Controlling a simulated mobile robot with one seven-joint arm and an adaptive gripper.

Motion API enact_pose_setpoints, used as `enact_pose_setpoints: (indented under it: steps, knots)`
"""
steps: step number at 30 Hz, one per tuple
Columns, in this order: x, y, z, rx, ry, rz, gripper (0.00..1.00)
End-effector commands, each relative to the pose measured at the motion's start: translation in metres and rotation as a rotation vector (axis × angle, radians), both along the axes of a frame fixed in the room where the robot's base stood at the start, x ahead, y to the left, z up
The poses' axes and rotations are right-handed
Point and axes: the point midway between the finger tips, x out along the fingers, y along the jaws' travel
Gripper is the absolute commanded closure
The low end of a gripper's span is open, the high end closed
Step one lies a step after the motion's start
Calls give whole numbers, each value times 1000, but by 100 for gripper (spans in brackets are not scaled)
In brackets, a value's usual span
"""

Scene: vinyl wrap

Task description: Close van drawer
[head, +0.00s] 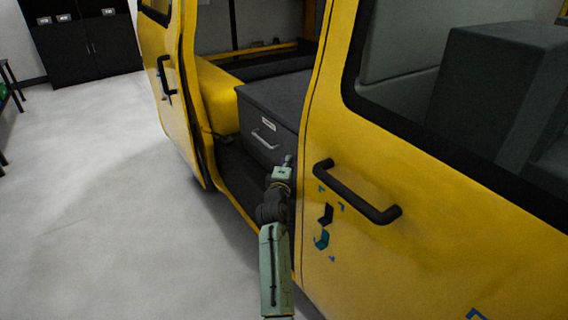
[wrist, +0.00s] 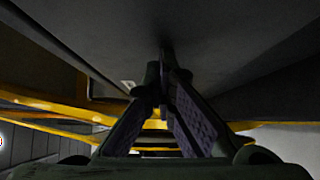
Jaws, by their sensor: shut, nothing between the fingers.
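The van drawer (head: 255,122) is a dark grey box front with a silver bar handle (head: 264,140) and a small pale label, inside the van's open side doorway. How far it stands out cannot be told. My gripper (head: 288,160) reaches in at the doorway, to the right of the handle and just in front of the drawer's right part. In the wrist view its fingers (wrist: 165,70) are together and empty, with the tips at or very close to a plain dark grey surface (wrist: 220,40). Contact there cannot be told.
The yellow van's right door panel (head: 390,260) with a black handle (head: 355,193) stands close beside my arm. An open yellow door (head: 160,100) is left of the doorway. Grey floor (head: 85,200) at the left is clear; dark cabinets (head: 85,45) stand behind.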

Motion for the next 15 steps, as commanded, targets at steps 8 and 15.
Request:
enact_pose_setpoints:
  steps: [8, 15]
  knots:
    - [-2, -3, 2, 0, -4, -10, 100]
    - [-22, 29, -1, -1, -3, -3, 100]
